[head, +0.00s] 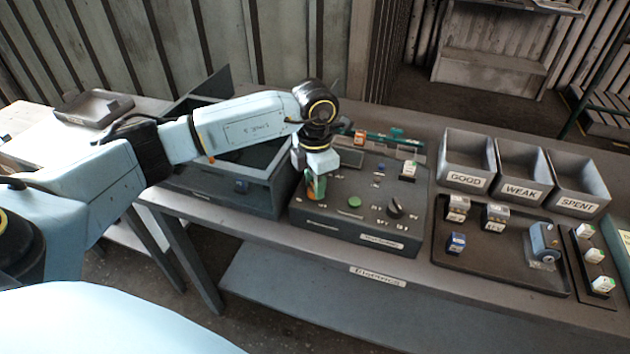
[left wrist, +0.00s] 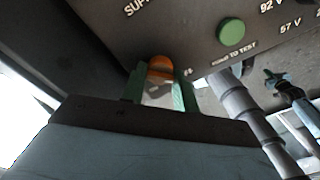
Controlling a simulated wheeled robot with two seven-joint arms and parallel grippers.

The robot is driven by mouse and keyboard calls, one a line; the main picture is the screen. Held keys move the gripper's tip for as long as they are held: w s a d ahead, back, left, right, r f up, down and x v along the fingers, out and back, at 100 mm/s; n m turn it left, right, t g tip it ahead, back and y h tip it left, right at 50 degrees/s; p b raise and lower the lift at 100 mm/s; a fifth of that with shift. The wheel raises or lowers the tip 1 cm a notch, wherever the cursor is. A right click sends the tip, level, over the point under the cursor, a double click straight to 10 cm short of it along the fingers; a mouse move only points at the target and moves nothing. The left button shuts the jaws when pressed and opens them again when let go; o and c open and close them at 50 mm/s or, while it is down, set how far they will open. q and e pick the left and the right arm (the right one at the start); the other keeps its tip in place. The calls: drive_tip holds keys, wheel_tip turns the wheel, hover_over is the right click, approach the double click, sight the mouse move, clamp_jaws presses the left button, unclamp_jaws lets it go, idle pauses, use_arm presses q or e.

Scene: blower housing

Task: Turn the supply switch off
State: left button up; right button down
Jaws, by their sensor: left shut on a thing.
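The supply switch (left wrist: 160,66) has an orange tip and shows between the green fingers of my left gripper (left wrist: 160,90) in the left wrist view. Part of a label starting "SUP" stands near it on the panel. The gripper is shut on the switch, and its fingers hide much of the lever, so I cannot tell its position. In the head view my left gripper (head: 316,187) points down at the left part of the dark tester box (head: 338,222). My right gripper is not recognisable in either view.
A green button (head: 355,202) and a black dial (head: 394,208) are right of the gripper on the box. An open grey case (head: 225,190) stands to its left. A tray (head: 500,270) with small blocks and bins labelled GOOD (head: 466,181), WEAK and SPENT lie right.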

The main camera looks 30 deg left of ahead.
use_arm(q)
drive_tip(key=o, duration=1)
drive_tip(key=shift+r, duration=0.15)
wheel_tip(320, 180, up, 13)
drive_tip(key=shift+r, duration=0.1)
